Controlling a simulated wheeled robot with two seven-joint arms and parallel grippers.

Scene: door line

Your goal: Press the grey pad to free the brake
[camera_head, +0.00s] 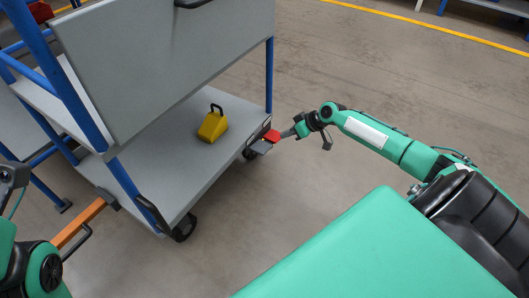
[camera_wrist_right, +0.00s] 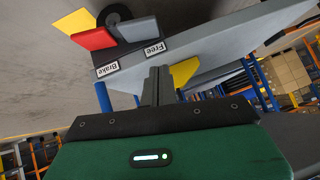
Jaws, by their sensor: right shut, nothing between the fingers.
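The grey pad (camera_head: 262,147) sits beside the red pad (camera_head: 272,136) at the near right corner of the trolley, by a wheel. The right wrist view shows the grey pad (camera_wrist_right: 139,30) by a "Free" label and the red pad (camera_wrist_right: 93,40) by a "Brake" label. My right gripper (camera_head: 287,132) is shut and empty, just right of the pads. In the right wrist view its closed fingers (camera_wrist_right: 158,72) point towards the pads, below the labels; I cannot tell whether they touch anything. At lower left, part of my left arm shows, but I cannot make out its gripper.
The trolley has blue posts and a grey lower shelf (camera_head: 190,160) bearing a yellow block with a black handle (camera_head: 212,125). An orange bar (camera_head: 78,222) meets its left end. The floor right of the trolley is clear to a yellow line (camera_head: 430,27).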

